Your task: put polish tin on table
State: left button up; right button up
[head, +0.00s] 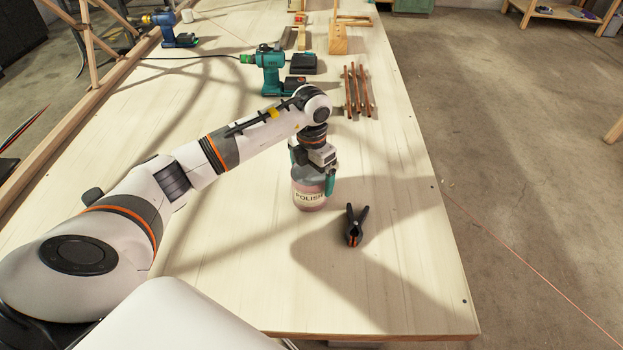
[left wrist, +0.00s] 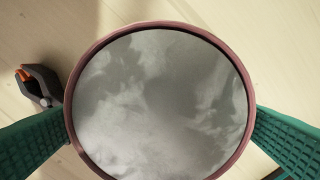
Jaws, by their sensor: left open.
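The polish tin (head: 309,194), a round pinkish tin with a pale label reading POLISH, stands upright on the wooden table (head: 400,290). My left gripper (head: 313,180) is over the tin from above, with its green fingers down beside it. In the left wrist view the tin's grey lid with its pink rim (left wrist: 160,100) fills the middle, and a finger shows at each side of it. The gripper is open around the tin. Whether the finger pads touch its sides I cannot tell. My right gripper is not in view.
A black and orange spring clamp (head: 355,225) lies just right of the tin. Copper-coloured rods (head: 358,92), a teal drill (head: 270,70) and a blue drill (head: 175,30) lie farther back. The table front is clear; its right edge is near the clamp.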

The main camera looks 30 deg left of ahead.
pick_arm(q)
notch_tip(320, 180, up, 9)
jog(key=shift+r+b, duration=0.2)
jog(key=shift+b, duration=0.9)
jog(key=shift+r, duration=0.4)
